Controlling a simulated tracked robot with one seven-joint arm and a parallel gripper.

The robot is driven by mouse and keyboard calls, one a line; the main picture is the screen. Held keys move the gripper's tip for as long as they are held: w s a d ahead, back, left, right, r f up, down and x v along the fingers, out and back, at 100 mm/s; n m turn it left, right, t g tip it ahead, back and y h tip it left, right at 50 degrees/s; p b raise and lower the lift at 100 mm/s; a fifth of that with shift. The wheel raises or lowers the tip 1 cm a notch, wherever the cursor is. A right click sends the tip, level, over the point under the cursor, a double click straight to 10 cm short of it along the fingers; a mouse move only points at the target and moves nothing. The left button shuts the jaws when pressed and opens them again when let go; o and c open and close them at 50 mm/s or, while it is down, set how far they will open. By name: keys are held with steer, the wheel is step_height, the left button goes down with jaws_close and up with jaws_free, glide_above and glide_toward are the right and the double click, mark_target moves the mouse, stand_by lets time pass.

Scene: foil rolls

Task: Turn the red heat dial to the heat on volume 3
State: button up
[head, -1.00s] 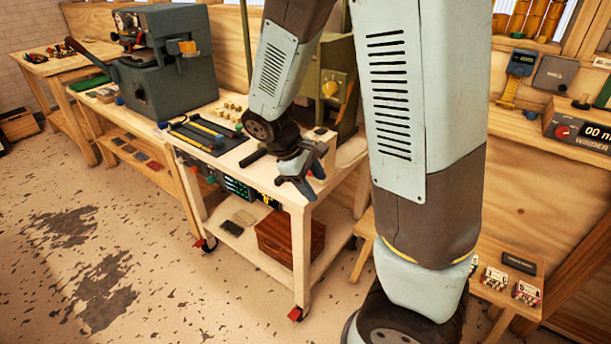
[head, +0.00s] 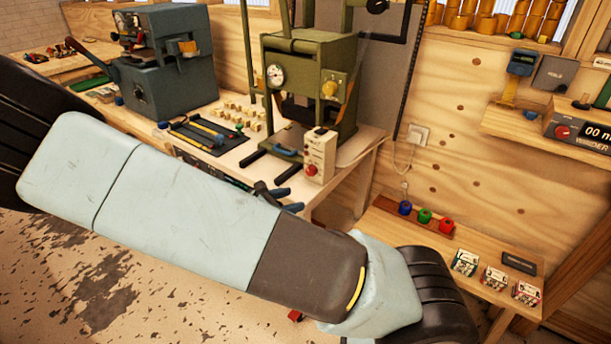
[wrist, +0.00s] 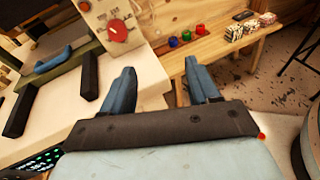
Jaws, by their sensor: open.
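The red heat dial (head: 311,171) is on the front of a cream control box (head: 322,150) at the front right of the workbench, by the green press. In the wrist view the red dial (wrist: 118,31) is at the upper left, with a pale pointer mark and a printed scale too small to read. My gripper (head: 284,198) is just in front of and below the box, partly hidden by my arm. In the wrist view my gripper (wrist: 160,72) has its two blue fingers spread, with nothing between them. The dial is beyond the left finger, apart from it.
The green press (head: 308,75) stands behind the box, and its dark base bars reach forward on the bench. A tool mat (head: 203,135) and small blocks lie to the left. A low wooden shelf (head: 487,255) with coloured spools is at the right. Wall sockets hang between.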

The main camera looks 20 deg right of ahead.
mark_target(309, 173)
steer(key=w+a+n+t, duration=0.2)
steer(key=a+n+t, duration=0.2)
steer(key=t, duration=0.1)
steer(key=shift+h, duration=0.4)
steer(key=x, duration=1.4)
steer(key=shift+s+d, duration=0.2)
steer(key=shift+s, duration=0.05)
steer(key=shift+c, duration=0.3)
steer(key=c, duration=1)
steer(key=shift+o, duration=0.2)
steer(key=shift+n, duration=1.3)
steer(key=o, duration=1)
